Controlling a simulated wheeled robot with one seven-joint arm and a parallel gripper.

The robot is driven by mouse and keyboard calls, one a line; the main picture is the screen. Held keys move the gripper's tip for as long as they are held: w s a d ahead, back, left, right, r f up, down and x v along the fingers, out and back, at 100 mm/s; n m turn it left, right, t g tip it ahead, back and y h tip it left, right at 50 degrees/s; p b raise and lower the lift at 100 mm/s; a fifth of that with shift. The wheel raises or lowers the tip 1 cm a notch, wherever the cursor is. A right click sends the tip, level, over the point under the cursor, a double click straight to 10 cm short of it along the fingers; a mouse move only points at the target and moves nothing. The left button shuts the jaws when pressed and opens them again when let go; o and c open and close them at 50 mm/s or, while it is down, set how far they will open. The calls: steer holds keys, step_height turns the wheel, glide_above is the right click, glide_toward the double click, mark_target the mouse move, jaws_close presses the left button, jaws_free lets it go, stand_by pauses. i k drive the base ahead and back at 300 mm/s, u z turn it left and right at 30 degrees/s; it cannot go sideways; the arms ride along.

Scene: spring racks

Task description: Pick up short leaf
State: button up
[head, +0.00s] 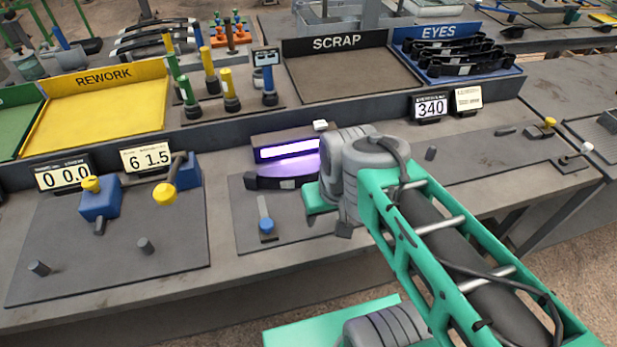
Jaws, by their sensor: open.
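A short dark leaf (262,183) with a pale label lies on the grey plate under the purple-lit lamp bar, left of my arm's end. Its right end is close to the green part of my wrist. My gripper (330,212) is at the end of the green arm, over the right side of that plate. It is open, but its fingers are mostly hidden by the wrist, and I cannot tell whether it touches the leaf. Several more dark leaves (460,56) lie in the blue EYES tray (512,84) at the back right.
The yellow REWORK tray (105,100) and brown SCRAP tray (345,75) look empty. Upright yellow, green and blue gauges (230,92) stand between them. A blue-knobbed lever (266,224) is left of my wrist. A fixture with blue blocks (98,203) stands at left.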

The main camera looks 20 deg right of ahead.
mark_target(252, 180)
steer(key=z, duration=0.05)
steer(key=k, duration=0.5)
steer(key=u, duration=1.45)
steer(key=i, duration=0.75)
steer(key=u, duration=0.1)
